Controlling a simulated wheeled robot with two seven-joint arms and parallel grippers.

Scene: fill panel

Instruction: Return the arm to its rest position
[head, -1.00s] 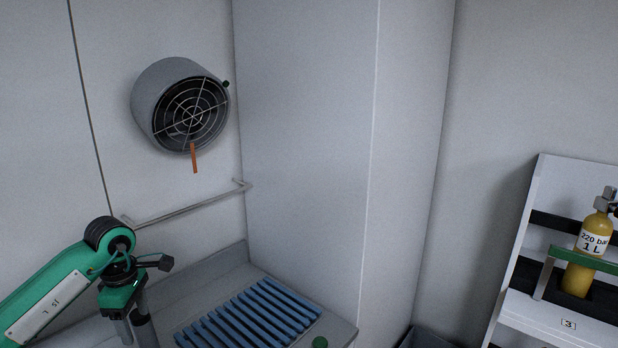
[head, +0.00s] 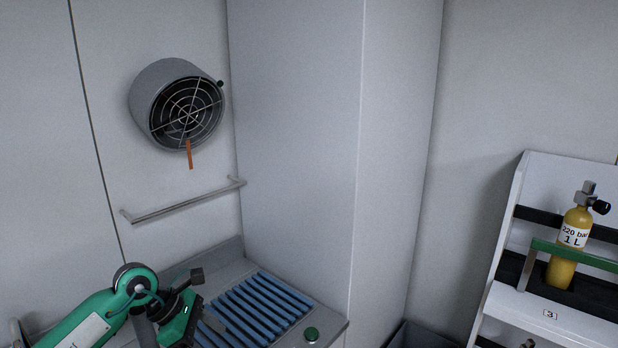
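My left arm, green with black joints, comes in from the lower left in the head view. Its wrist (head: 178,312) is low over the grey counter, just left of the blue slatted rack. The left gripper's fingers point down and away, and I cannot make out their tips or whether they are open. My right arm and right gripper are not in the picture.
A metal rail (head: 185,202) and a round fan (head: 178,105) are on the wall. A yellow cylinder (head: 562,272) stands in a white rack (head: 508,235) at right. A dark bin (head: 425,336) is below.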

